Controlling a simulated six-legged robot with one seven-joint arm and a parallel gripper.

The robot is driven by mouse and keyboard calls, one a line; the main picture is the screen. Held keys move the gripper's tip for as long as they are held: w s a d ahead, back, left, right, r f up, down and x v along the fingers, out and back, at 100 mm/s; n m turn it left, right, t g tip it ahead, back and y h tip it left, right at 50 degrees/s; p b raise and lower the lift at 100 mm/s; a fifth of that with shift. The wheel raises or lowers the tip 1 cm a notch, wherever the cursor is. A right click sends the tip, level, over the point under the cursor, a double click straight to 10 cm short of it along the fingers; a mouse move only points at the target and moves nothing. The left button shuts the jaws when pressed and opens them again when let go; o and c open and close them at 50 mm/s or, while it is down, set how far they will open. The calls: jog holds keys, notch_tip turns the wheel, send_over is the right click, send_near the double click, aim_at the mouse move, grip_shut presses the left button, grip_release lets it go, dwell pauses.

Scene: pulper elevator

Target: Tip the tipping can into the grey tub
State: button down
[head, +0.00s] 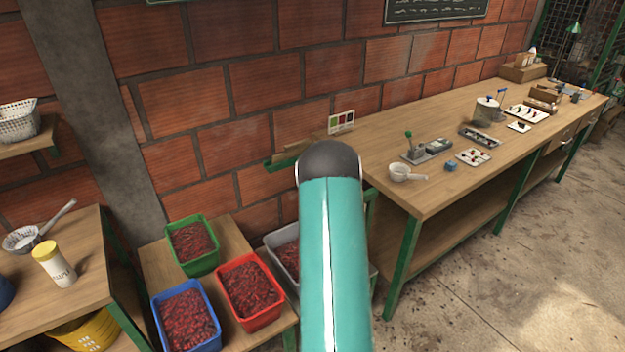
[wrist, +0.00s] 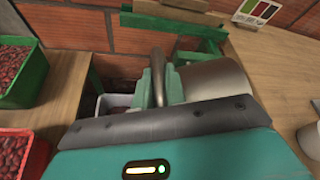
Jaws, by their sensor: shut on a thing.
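My gripper (wrist: 159,86) is shut on the dark curved handle of the tipping can. The can (wrist: 218,80) is a dull silver metal cylinder just right of the fingers in the wrist view. It looks tilted on its side, but its mouth and contents are hidden. The grey tub (wrist: 116,100) shows just left of and beyond the fingers, partly covered by my gripper. In the head view the grey tub (head: 275,238) stands beside the red crate with red cherries inside, mostly behind my arm. My gripper and the can are hidden by my arm there.
Green (head: 193,262), red (head: 250,312) and blue (head: 187,342) crates of cherries stand left of the tub. A green-framed wooden ledge (wrist: 165,18) is on the brick wall. The long workbench (head: 440,195) at right holds a white ladle-like cup (head: 400,172) near its corner.

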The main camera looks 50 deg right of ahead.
jog(key=shift+s+f, duration=0.1)
jog(key=shift+f, duration=0.1)
jog(key=c, duration=1.6)
grip_release()
jog(key=shift+o, duration=0.7)
jog(key=shift+r, duration=0.15)
jog(key=shift+a, duration=0.1)
jog(key=v, duration=1.3)
jog(key=shift+s, duration=0.3)
jog(key=shift+a+r, duration=0.1)
